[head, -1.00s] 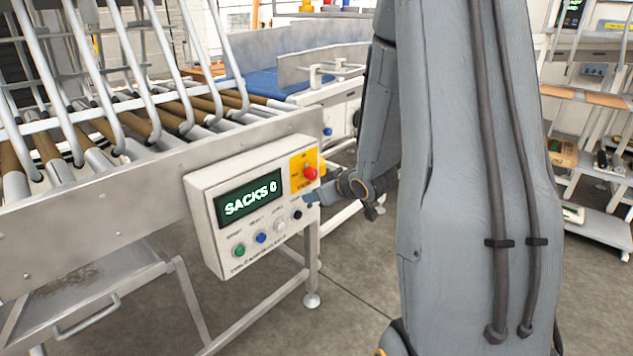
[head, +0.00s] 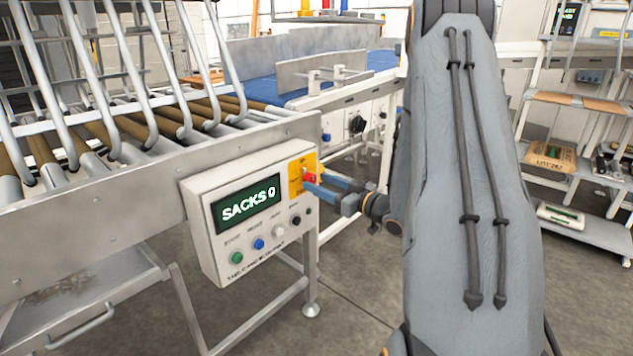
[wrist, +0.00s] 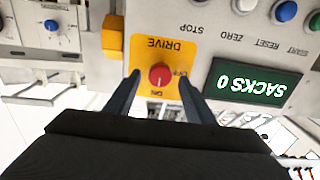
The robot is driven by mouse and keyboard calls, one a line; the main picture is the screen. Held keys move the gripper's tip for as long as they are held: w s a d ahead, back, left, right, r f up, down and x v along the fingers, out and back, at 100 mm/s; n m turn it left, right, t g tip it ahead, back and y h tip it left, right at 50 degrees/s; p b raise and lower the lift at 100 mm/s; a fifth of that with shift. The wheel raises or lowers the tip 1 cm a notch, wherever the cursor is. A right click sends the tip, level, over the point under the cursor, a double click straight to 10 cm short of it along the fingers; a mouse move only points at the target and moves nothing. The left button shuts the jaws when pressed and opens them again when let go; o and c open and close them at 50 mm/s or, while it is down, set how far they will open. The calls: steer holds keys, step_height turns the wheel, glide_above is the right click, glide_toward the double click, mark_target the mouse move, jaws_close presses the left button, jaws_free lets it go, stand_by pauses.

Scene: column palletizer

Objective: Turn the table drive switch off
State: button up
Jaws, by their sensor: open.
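The table drive switch is a red knob (wrist: 159,75) on a yellow plate (wrist: 166,50) marked DRIVE, in the wrist view. In the head view the yellow plate (head: 296,178) is at the right end of the control box (head: 205,232), with the red knob (head: 309,178) partly hidden by my fingers. My gripper (head: 312,184) is open at the plate. In the wrist view my gripper (wrist: 160,84) has one finger on each side of the knob. I cannot tell whether the fingers touch it.
The box has a green display (head: 246,204) reading SACKS 0 and several buttons, including a green one (head: 236,258) and a black one (head: 295,220). A roller table (head: 130,180) with bent bars stands behind it. A rack (head: 590,225) stands at the right.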

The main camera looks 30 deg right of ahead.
steer(key=shift+x, duration=1.05)
steer(key=shift+c, duration=0.2)
steer(key=c, duration=1)
